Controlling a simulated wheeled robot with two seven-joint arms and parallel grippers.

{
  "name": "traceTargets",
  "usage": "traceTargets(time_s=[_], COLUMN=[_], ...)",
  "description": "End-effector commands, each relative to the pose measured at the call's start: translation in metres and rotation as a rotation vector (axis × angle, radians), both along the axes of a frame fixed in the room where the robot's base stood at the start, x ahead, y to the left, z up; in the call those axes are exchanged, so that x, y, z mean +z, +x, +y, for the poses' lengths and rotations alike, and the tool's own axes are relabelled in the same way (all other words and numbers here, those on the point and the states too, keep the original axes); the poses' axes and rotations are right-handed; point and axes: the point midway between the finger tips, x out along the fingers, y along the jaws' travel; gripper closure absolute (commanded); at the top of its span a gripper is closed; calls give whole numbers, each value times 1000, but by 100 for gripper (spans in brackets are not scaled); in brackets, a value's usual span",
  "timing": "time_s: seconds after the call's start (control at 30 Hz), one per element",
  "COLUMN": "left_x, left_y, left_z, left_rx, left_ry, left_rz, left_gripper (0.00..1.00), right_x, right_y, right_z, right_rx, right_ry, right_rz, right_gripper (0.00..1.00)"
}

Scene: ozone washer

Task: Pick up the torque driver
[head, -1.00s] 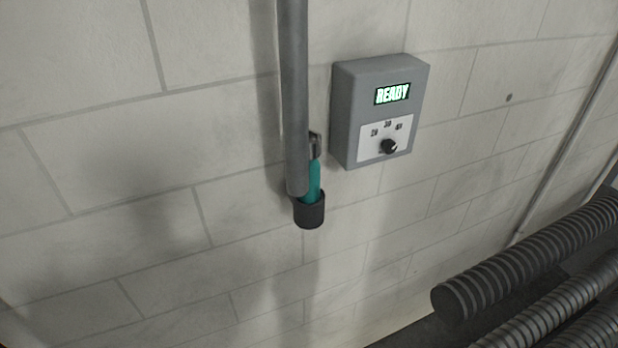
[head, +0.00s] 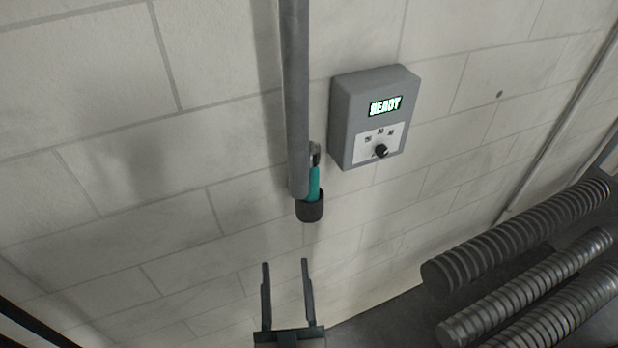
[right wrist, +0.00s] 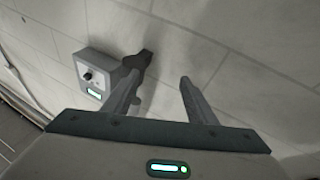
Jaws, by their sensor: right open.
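The torque driver (head: 314,182) has a teal handle and a metal end at the top. It stands upright in a black cup holder (head: 311,210) on the wall. A grey vertical pipe (head: 295,95) hides part of its left side. My right gripper (head: 285,262) is open and empty, below the holder and apart from it. In the right wrist view, my gripper's fingers (right wrist: 158,82) are spread, and a dark shape, which may be the holder, shows past the left finger. I cannot make out the driver there. My left gripper is not in view.
A grey control box (head: 372,115) with a READY display and a knob is on the wall right of the driver. It also shows in the right wrist view (right wrist: 98,76). Ribbed dark hoses (head: 520,235) lie at the lower right. The wall left of the pipe is clear.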

Motion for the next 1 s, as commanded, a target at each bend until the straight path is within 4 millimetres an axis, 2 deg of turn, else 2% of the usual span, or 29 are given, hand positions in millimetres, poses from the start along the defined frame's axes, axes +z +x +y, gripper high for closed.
traceTargets(time_s=[0.03,0.1,0.2,0.3,0.43,0.57,1.0], left_x=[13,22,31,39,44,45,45], left_y=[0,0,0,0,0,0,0], left_z=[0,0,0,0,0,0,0], left_rx=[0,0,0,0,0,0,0], left_ry=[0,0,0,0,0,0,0], left_rz=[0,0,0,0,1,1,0], left_gripper=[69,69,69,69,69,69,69], right_x=[40,73,106,124,135,137,136], right_y=[-9,-21,-38,-52,-65,-71,-68], right_z=[-4,-12,-22,-29,-33,-35,-35], right_rx=[-34,-83,-126,-142,-141,-136,-137], right_ry=[43,84,121,134,128,122,119], right_rz=[0,33,108,193,275,314,316], right_gripper=[48,48,48,48,48,48,48])
